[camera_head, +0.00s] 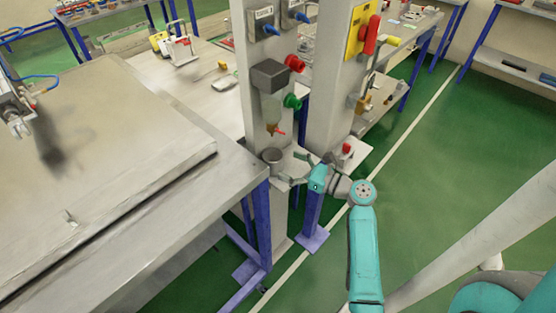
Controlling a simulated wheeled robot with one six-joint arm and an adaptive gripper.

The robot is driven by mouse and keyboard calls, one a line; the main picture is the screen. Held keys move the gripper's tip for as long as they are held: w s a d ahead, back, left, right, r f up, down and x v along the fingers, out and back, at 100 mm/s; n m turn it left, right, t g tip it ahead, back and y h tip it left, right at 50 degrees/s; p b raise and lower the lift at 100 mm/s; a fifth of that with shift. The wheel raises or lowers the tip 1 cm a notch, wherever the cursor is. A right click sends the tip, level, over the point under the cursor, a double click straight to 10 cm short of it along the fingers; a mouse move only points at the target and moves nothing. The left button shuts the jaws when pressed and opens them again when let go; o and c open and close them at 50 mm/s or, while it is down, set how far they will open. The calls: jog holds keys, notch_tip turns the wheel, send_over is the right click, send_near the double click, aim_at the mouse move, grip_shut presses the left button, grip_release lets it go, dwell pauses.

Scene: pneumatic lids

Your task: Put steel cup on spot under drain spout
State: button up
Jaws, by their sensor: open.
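The steel cup (271,157) is a small dark grey cup standing upright on a small ledge at the front of the left grey column. The drain spout (272,129) is a brass piece with a red lever, below a clear bowl and a grey box on that column. The cup is below the spout in the picture. My gripper (288,166) is open just right of the cup, with its fingers pointing left toward it. I cannot tell whether a finger touches the cup. The marked spot is not visible.
A grey workbench (150,215) with blue legs fills the left, close to the cup. A second column (336,85) carries a yellow panel (361,30) with a red handle. A red knob (347,149) stands behind my gripper. Green floor is open at the right.

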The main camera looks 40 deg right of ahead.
jog(key=v, duration=0.6)
jog(key=s+a+f+n+g+h, duration=0.25)
jog(key=s+a+f+n, duration=0.25)
jog(key=a+f, duration=0.3)
jog(key=s+a+f+n+g+h, duration=0.2)
jog(key=s+a+f+n+h, duration=0.3)
jog(key=a, duration=0.6)
jog(key=s+a+r+n+t+y, duration=0.1)
jog(key=s+a+r+n, duration=0.3)
jog(key=s+r+n, duration=0.3)
jog(key=s+a+r+n+t+y, duration=0.1)
jog(key=s+a+r+n+y, duration=0.1)
jog(key=s+r+n, duration=0.5)
jog(key=s+a+n, duration=0.1)
jog(key=s+n, duration=0.3)
jog(key=n, duration=0.5)
jog(key=shift+s+a, duration=0.3)
jog(key=shift+a, duration=0.05)
jog(key=shift+r, duration=0.15)
